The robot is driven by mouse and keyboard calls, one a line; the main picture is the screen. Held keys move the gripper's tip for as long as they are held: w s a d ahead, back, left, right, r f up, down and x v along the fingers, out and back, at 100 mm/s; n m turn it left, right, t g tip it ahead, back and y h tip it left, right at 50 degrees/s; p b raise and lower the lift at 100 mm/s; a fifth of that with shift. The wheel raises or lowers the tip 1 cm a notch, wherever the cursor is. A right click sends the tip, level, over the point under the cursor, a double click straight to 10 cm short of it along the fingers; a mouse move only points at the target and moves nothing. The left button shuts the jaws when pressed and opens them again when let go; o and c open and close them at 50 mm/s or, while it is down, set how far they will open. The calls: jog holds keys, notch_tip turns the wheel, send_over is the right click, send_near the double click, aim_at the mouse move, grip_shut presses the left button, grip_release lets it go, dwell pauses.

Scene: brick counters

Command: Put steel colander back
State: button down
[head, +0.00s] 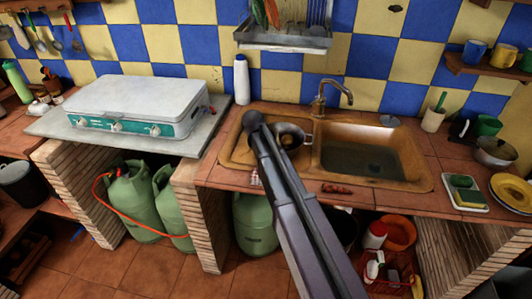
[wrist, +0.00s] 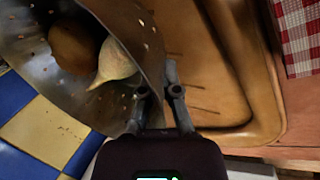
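The steel colander (head: 291,137) is at the left part of the sink, partly hidden behind my arm in the head view. In the wrist view the colander (wrist: 30,75) fills the upper left, with a brown round item (wrist: 72,48) and a pale pear-shaped item (wrist: 116,62) inside. My gripper (wrist: 160,92) is at its rim, with one finger on each side of the wall. The fingers stand a little apart, and I cannot tell whether they press on the rim. The fingertips are not clear in the head view.
The brown sink (head: 422,172) has a tap (head: 322,92) behind it. A wall rack (head: 285,40) hangs above, and a white bottle (head: 241,80) stands at the back. A gas stove (head: 140,100) is to the left. A sponge tray (head: 465,192) and bowl (head: 493,152) are to the right.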

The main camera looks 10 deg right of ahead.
jog(key=shift+f, duration=0.2)
jog(key=c, duration=0.8)
grip_release()
jog(key=shift+r, duration=0.1)
jog(key=shift+r, duration=0.1)
jog(key=p+v, duration=1.1)
jog(key=v, duration=0.1)
dwell(0.4)
jog(key=s+d+m+g+y, duration=0.1)
jog(key=s+d+m, duration=0.2)
jog(key=s, duration=0.8)
jog(key=s+d+f+m+g+y, duration=0.1)
jog(key=s+d+m, duration=0.3)
jog(key=s, duration=0.7)
jog(key=shift+s+d+f+g+y, duration=0.15)
jog(key=shift+s+d+g+y, duration=0.15)
jog(key=shift+d+y, duration=0.6)
jog(key=shift+d, duration=0.1)
